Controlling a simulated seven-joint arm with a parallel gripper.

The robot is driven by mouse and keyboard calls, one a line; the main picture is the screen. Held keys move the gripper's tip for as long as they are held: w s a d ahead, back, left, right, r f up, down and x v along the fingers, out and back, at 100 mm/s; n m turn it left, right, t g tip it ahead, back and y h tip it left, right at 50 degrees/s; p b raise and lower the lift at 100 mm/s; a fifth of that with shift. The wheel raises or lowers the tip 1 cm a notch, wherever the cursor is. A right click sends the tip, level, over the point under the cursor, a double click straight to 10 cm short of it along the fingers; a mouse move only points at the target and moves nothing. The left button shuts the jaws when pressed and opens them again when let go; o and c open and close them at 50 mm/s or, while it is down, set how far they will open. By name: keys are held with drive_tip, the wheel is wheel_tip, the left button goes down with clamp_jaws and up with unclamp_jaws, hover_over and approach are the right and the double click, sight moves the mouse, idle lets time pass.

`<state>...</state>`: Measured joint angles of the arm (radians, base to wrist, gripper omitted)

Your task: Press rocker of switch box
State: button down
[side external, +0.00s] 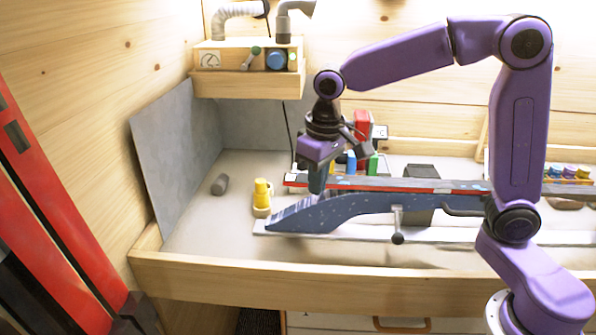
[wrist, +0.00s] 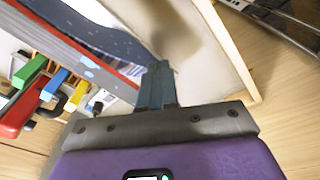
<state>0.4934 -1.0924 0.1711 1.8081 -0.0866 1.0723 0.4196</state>
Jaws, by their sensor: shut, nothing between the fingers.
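My gripper (side external: 317,188) points down with its fingers together and empty, close over the skis near their left end. In the wrist view its closed fingers (wrist: 157,70) are in the middle, beside a ski edge. A wall-mounted wooden box (side external: 247,83) with a gauge, a green lever and a blue round knob is at the upper left, well away from my gripper. A small pale box (side external: 380,132) is partly hidden behind a red tool. I cannot tell which is the switch box, and no rocker shows clearly.
A dark blue ski (side external: 350,207) and a red-edged ski (side external: 400,185) cross the bench. Red, blue and green tools (wrist: 35,95) stand behind them. A yellow object (side external: 262,196) and a grey cylinder (side external: 220,184) are at the left. The front left bench top is clear.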

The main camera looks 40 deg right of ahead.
drive_tip(key=w+d+m+h, duration=0.1)
drive_tip(key=w+d+m, duration=0.4)
drive_tip(key=w, duration=0.6)
drive_tip(key=w+d+m, duration=0.6)
drive_tip(key=w+d, duration=0.3)
drive_tip(key=w, duration=0.2)
drive_tip(key=shift+w+f+t+h, duration=0.3)
drive_tip(key=shift+f+h, duration=0.05)
drive_tip(key=shift+h, duration=0.05)
drive_tip(key=shift+f, duration=0.1)
drive_tip(key=x, duration=0.8)
drive_tip(key=a+x, duration=0.1)
drive_tip(key=x, duration=0.3)
drive_tip(key=shift+s+d+f, duration=0.1)
drive_tip(key=shift+s+f, duration=0.25)
drive_tip(key=shift+f, duration=0.65)
drive_tip(key=shift+s, duration=0.1)
drive_tip(key=shift+f, duration=0.3)
